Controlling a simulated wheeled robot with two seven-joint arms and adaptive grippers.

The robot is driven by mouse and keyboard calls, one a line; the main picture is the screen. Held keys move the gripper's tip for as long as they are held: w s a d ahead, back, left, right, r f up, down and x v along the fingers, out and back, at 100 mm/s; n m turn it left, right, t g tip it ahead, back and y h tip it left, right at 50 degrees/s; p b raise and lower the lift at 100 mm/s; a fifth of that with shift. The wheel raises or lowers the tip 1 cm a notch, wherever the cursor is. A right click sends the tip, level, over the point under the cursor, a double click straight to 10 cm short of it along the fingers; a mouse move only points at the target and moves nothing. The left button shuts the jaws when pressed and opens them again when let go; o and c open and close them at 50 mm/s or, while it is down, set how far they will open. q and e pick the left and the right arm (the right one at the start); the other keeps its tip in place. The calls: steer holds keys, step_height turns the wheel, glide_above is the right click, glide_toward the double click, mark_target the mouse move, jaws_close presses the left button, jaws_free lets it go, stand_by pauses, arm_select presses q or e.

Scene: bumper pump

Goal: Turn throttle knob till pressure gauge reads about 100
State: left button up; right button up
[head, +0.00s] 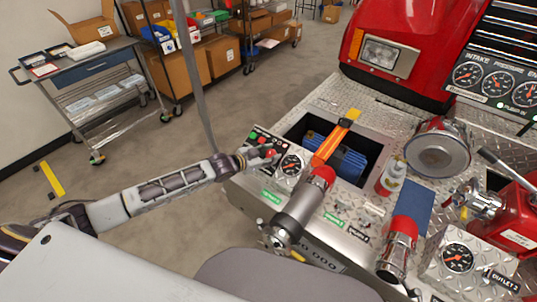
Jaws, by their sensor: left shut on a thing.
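My left gripper (262,153) reaches in from the left to the control panel (283,172) on the bumper's left end. It is shut on a small red knob (271,152), which the fingers partly hide. Green and red buttons sit just left of the fingers. A round gauge (291,165) is right of the gripper. On the upper right panel, the pressure gauge (499,83) sits between the intake gauge (467,75) and the engine gauge (526,94). Their needles are too small to read exactly. My right gripper is out of view.
An open bay (345,155) holds blue items and an orange strap. A bottle (392,176) stands beside it. A grey cart (85,70) and shelves are behind, across open floor.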

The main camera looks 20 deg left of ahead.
arm_select(q)
steer(key=shift+d+r+m+g+h, duration=0.15)
steer(key=shift+d+m+g+h, duration=0.4)
steer(key=shift+m, duration=0.45)
steer(key=shift+s+a, duration=0.1)
steer(key=shift+a+f+m+g, duration=0.25)
steer(key=shift+m, duration=0.25)
steer(key=o, duration=1)
steer(key=shift+a, duration=0.1)
steer(key=shift+r, duration=0.1)
steer(key=shift+a, duration=0.25)
steer(key=shift+v, duration=5.85)
steer(key=shift+s, duration=0.1)
